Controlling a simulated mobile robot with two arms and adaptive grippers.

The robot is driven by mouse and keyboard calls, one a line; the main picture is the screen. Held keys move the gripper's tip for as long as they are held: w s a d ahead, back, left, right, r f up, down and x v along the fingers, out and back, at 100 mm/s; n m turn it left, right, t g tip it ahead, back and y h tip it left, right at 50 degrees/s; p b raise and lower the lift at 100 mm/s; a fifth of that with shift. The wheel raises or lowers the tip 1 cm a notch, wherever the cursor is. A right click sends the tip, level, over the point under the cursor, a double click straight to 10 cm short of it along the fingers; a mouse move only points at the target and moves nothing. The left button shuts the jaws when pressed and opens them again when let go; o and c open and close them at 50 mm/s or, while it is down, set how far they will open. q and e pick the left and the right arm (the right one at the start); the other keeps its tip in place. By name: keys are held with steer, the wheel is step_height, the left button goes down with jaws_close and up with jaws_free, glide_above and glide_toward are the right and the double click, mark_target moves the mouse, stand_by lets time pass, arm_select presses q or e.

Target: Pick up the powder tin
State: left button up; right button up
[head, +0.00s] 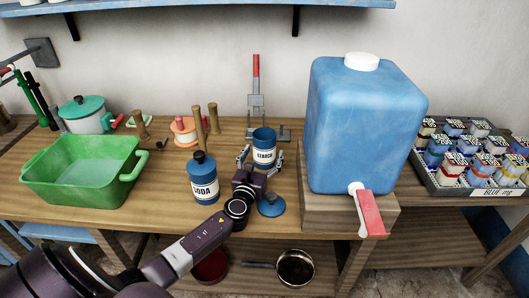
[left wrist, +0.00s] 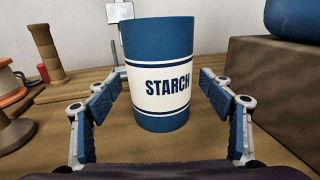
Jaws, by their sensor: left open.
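The powder tin (head: 263,146), a blue can with a white band reading STARCH, stands upright on the wooden table. It also fills the middle of the left wrist view (left wrist: 158,47). My left gripper (head: 261,160) comes in from the front and is open, with one finger on each side of the tin. In the left wrist view (left wrist: 161,95) a gap shows between each finger and the tin. A blue lid (head: 271,205) with a knob lies on the table in front of the tin. My right gripper is not in view.
A blue SODA container (head: 203,178) stands close on the left of my gripper. A large blue water tank (head: 362,125) with a red tap stands on a wooden block (head: 312,205) at the right. A green basin (head: 75,185) is at the left. A red-handled metal device (head: 255,100) stands behind the tin.

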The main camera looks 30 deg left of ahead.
arm_select(q)
steer(key=shift+x, duration=0.9)
steer(key=c, duration=1.2)
steer(key=shift+c, duration=0.8)
steer(key=shift+r, duration=0.15)
